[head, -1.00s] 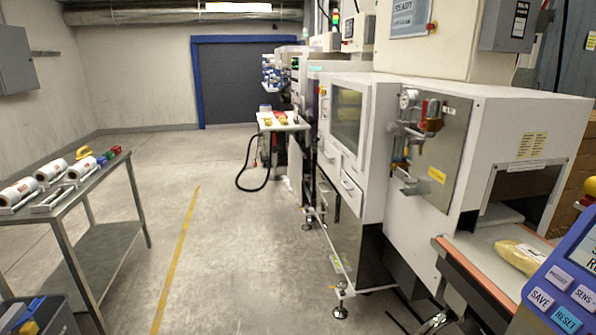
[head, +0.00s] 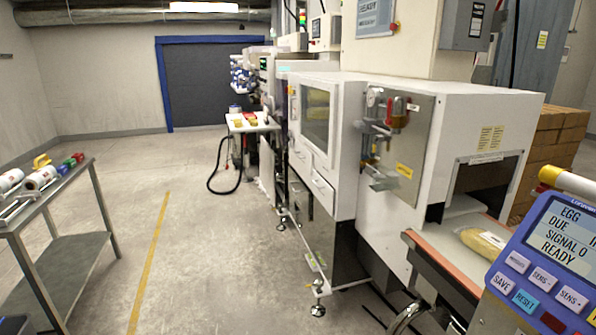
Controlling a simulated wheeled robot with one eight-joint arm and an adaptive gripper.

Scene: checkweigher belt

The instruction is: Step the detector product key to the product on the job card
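The blue detector panel (head: 541,255) is at the right edge of the head view, tilted and partly cut off. Its screen (head: 566,240) shows "EGG", "DUE", "SIGNAL 0" and "READY", with the right part of the text cut off. The product key (head: 516,261) is a pale key at the upper left of the keypad, next to two SENS keys (head: 543,279). Below are a SAVE key (head: 502,283) and a light blue RESET key (head: 525,300). I cannot make out a job card. My gripper is not in view.
A conveyor belt (head: 440,246) with a yellow packed product (head: 484,241) runs out of the white machine (head: 400,150). A steel table (head: 60,220) with film rolls stands at left. The floor between is clear.

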